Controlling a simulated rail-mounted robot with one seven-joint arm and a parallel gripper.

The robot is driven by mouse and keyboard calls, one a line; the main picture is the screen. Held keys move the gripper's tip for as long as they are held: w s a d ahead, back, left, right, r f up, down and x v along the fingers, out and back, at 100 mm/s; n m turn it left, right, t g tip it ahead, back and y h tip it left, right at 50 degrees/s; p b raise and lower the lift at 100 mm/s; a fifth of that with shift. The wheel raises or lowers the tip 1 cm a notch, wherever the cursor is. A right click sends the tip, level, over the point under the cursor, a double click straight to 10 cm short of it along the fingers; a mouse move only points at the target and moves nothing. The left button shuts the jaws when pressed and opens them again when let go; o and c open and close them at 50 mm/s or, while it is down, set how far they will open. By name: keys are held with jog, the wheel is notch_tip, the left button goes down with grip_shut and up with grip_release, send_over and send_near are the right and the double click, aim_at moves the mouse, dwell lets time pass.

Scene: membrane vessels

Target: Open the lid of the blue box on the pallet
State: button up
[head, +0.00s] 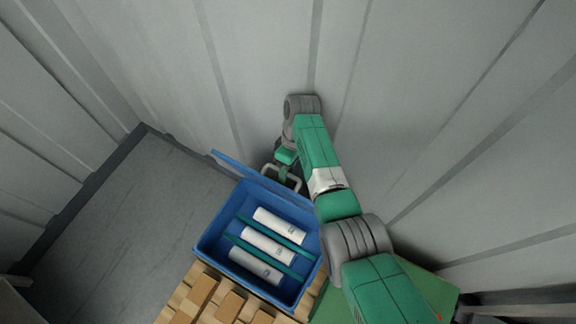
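The blue box (212,246) stands on the wooden pallet (178,303) at the lower middle of the head view. Its lid (237,168) is up along the far side, seen nearly edge-on, and the inside of the box is in plain view. Several white cylinders, one of them a white cylinder (267,246), lie inside between green dividers (262,257). My gripper (281,175) is at the far side of the box, by the raised lid. Its fingers are small and partly hidden, and I cannot tell whether they touch the lid.
Corrugated grey walls (270,60) stand close behind the box and to the right. Grey floor (130,225) is free to the left. A green surface (335,305) lies right of the pallet, below my arm.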

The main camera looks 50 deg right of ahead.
jog(key=r+p, duration=0.2)
jog(key=s+r+p, duration=0.1)
jog(key=r, duration=0.1)
jog(key=shift+a, duration=0.35)
jog(key=s+a+p, duration=0.5)
jog(key=s+a, duration=0.3)
jog(key=s, duration=0.4)
jog(key=shift+a+r, duration=0.35)
jog(key=shift+r, duration=0.1)
jog(key=d+r+p, duration=0.2)
jog(key=d+r, duration=0.3)
jog(key=d, duration=0.2)
jog(key=shift+w+d, duration=0.2)
jog(key=shift+w, duration=0.25)
jog(key=shift+r+p, duration=0.15)
jog(key=shift+p, duration=0.25)
